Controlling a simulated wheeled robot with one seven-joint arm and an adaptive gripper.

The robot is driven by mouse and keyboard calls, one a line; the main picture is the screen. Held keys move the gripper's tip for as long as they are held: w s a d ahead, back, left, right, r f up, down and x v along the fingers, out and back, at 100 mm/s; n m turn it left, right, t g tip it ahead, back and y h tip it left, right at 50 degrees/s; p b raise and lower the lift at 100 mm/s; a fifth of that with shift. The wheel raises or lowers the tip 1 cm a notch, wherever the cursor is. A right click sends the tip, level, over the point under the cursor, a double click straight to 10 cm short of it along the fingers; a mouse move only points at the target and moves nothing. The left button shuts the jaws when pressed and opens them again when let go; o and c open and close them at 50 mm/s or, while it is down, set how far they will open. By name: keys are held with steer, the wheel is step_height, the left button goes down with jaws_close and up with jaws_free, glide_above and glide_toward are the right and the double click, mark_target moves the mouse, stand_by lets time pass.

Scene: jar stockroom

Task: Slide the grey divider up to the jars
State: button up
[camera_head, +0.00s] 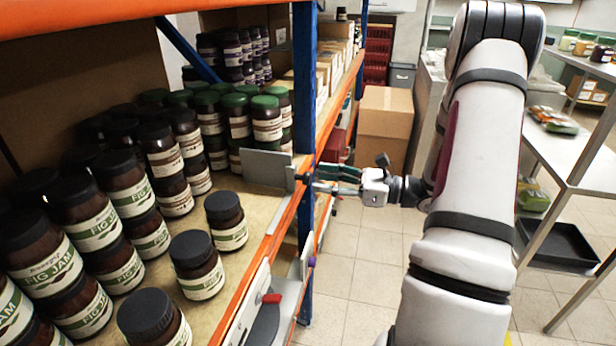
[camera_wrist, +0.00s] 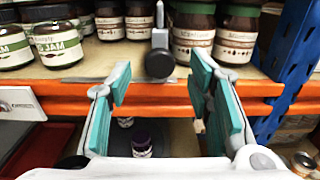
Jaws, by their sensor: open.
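The grey divider (camera_head: 266,167) stands upright on the orange-edged shelf, near the blue post. In the wrist view it shows nearly edge-on as a thin grey plate (camera_wrist: 159,38) with a dark round knob (camera_wrist: 159,65) at its front. Green-lidded jars (camera_head: 266,122) stand close behind it. Dark-lidded jars (camera_head: 173,193) stand to its left, with bare shelf between. My gripper (camera_head: 322,180) is open and empty in front of the shelf edge. In the wrist view its teal-padded fingers (camera_wrist: 160,100) are spread either side of the knob's line, apart from it.
Several fig jam jars (camera_head: 126,261) fill the near left of the shelf; a few stand singly near its front edge. The blue post (camera_head: 305,90) rises just beside the divider. A cardboard box (camera_head: 385,125) stands on the floor beyond. The aisle floor (camera_head: 352,270) is clear.

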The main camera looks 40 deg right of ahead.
mark_target(310, 178)
steer(key=shift+x, duration=2.35)
jaws_close()
